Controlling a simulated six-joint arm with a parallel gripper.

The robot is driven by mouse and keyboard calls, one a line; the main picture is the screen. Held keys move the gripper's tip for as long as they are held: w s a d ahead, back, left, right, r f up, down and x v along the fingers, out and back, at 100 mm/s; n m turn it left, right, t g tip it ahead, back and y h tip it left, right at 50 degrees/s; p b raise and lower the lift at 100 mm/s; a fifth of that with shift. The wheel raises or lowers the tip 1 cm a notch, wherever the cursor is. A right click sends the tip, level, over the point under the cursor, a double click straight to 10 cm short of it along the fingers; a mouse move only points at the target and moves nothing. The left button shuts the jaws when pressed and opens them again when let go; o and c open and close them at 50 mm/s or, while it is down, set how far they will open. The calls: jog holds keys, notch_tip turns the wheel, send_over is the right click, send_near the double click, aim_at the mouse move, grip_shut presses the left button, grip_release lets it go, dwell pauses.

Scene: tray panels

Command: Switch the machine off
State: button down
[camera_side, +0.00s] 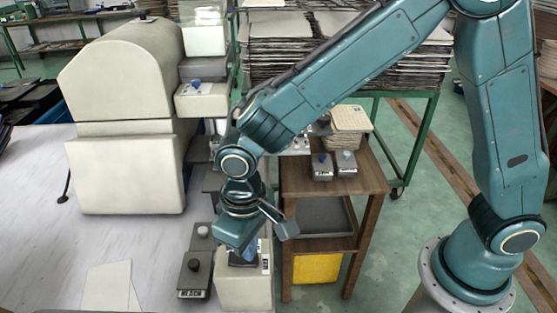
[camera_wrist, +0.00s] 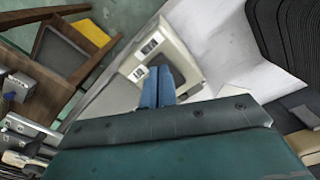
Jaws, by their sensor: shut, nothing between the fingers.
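A large cream machine (camera_side: 130,110) with a rounded top stands on the left of the side view. A smaller cream box (camera_side: 243,287) stands at the front below my wrist. In the wrist view this box (camera_wrist: 145,50) has a grey recessed panel and two small black-and-white labels. My gripper (camera_side: 243,259) is over the top of the box, its blue fingers together and empty. In the wrist view the gripper (camera_wrist: 158,74) overlaps the grey panel. I cannot tell whether it touches. The fingers hide part of the panel, and I cannot make out a switch there.
Dark grey boxes with round knobs (camera_side: 195,272) stand just left of the cream box. A wooden table (camera_side: 372,180) with small devices stands to the right. A yellow bin (camera_side: 317,268) is beneath it. Stacked trays (camera_side: 290,45) fill a rack behind.

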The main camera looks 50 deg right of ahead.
notch_tip(320, 180, up, 6)
jog(key=shift+r, duration=0.25)
dwell(0.7)
dwell(0.3)
jog(key=s+d+r+m+t, duration=0.1)
jog(key=s+d+r, duration=0.1)
jog(key=d+r, duration=0.4)
jog(key=s+d+r+t, duration=0.1)
jog(key=d+r, duration=0.3)
jog(key=d, duration=0.4)
jog(key=s+d+r+m+t, duration=0.1)
jog(key=s+d+m+t, duration=0.1)
jog(key=s+d, duration=0.9)
jog(key=shift+r+t, duration=0.3)
jog(key=shift+t, duration=0.5)
